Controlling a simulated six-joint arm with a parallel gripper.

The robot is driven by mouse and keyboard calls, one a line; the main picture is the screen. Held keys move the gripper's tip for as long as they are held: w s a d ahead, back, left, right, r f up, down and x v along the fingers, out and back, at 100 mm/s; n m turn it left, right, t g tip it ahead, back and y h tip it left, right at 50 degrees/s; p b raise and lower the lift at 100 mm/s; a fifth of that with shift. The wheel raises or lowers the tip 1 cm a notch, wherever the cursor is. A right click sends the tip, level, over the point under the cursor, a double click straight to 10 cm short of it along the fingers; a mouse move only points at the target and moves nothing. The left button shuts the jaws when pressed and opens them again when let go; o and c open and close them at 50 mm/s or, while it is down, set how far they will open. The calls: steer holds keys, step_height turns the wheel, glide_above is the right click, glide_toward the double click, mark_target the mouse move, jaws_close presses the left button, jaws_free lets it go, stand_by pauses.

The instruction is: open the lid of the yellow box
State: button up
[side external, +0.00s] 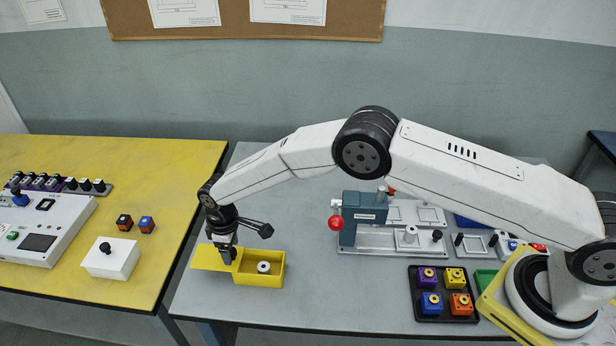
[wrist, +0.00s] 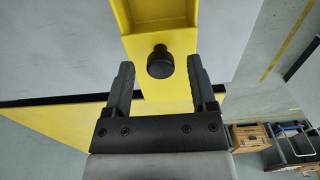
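The yellow box (side external: 260,281) stands near the left edge of the grey table. Its flat yellow lid (side external: 208,259) is slid out to the left, so much of the box interior is uncovered. A round white part (side external: 264,267) sits inside. In the wrist view the lid (wrist: 165,96) carries a black knob (wrist: 160,64). My gripper (wrist: 161,66) is open, with one finger on each side of the knob and a visible gap at both sides. In the side view my gripper (side external: 228,256) is low over the lid and hides the knob.
A yellow table (side external: 150,190) stands to the left, with a white box (side external: 110,258) and a control panel (side external: 45,230). A grey fixture with a red knob (side external: 365,222) and a black tray of coloured blocks (side external: 443,315) are to the right. The table's front middle is clear.

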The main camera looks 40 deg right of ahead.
steer(key=shift+r, duration=3.9)
steer(key=shift+d+r, duration=0.1)
